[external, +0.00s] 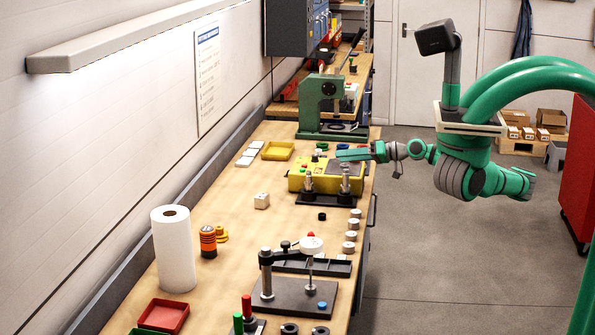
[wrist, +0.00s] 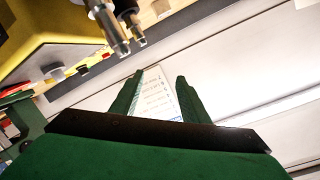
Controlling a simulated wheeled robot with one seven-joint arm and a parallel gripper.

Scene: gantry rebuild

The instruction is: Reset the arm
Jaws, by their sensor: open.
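My arm (external: 475,178) is green with grey joints and reaches left from the right side of the external view, bent at the elbow. My gripper (external: 347,154) is over the workbench, just above the far side of the yellow control box. In the wrist view my gripper (wrist: 156,88) has its two green fingers apart with nothing between them. The white wall notice shows through the gap. The yellow box (wrist: 20,50) and two metal posts (wrist: 118,28) show at the wrist view's upper left, apart from the fingers.
The yellow box (external: 308,180) stands on the bench (external: 225,275) with two metal posts (external: 345,180) in front. A green press (external: 318,105) stands behind my gripper. A paper roll (external: 173,250) and a fixture with a post (external: 266,275) stand nearer. Open floor (external: 450,265) lies right of the bench.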

